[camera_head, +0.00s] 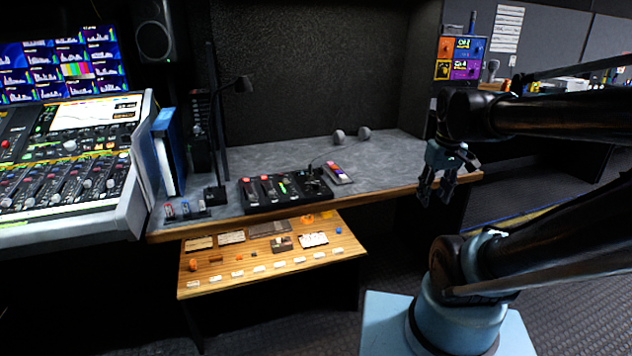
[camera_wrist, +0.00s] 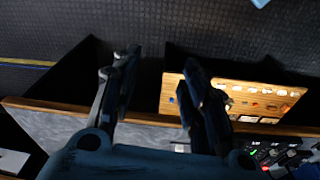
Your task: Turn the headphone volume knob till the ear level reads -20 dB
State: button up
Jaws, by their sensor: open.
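A black control box (camera_head: 285,190) with several modules and small lit marks sits on the grey desktop (camera_head: 390,160). A small unit with a coloured display (camera_head: 338,172) stands at its right end. I cannot pick out the headphone volume knob or read any ear level at this size. My gripper (camera_head: 436,188) is open and empty, near the desk's right front edge and well to the right of the box. In the wrist view, my gripper (camera_wrist: 160,85) points down past the desk edge, and part of the control box (camera_wrist: 285,155) shows at bottom right.
A lower wooden shelf (camera_head: 225,275) with labels and small items juts out below the desk. A mixing console (camera_head: 70,165) stands at left. A lamp (camera_head: 240,85) and two grey round objects (camera_head: 351,136) are on the desk. The desktop's right part is clear.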

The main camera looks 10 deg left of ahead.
jog(key=w+a+r+n, duration=0.4)
jog(key=w+a+r, duration=0.2)
jog(key=w+a, duration=0.2)
notch_tip(320, 180, up, 2)
jog(key=n+g, duration=0.2)
jog(key=n, duration=0.7)
send_over(316, 183)
notch_tip(316, 183, down, 16)
jog(key=shift+w+f, duration=0.1)
jog(key=shift+f, duration=0.05)
jog(key=shift+c, duration=0.6)
jog(key=shift+a, duration=0.1)
grip_shut()
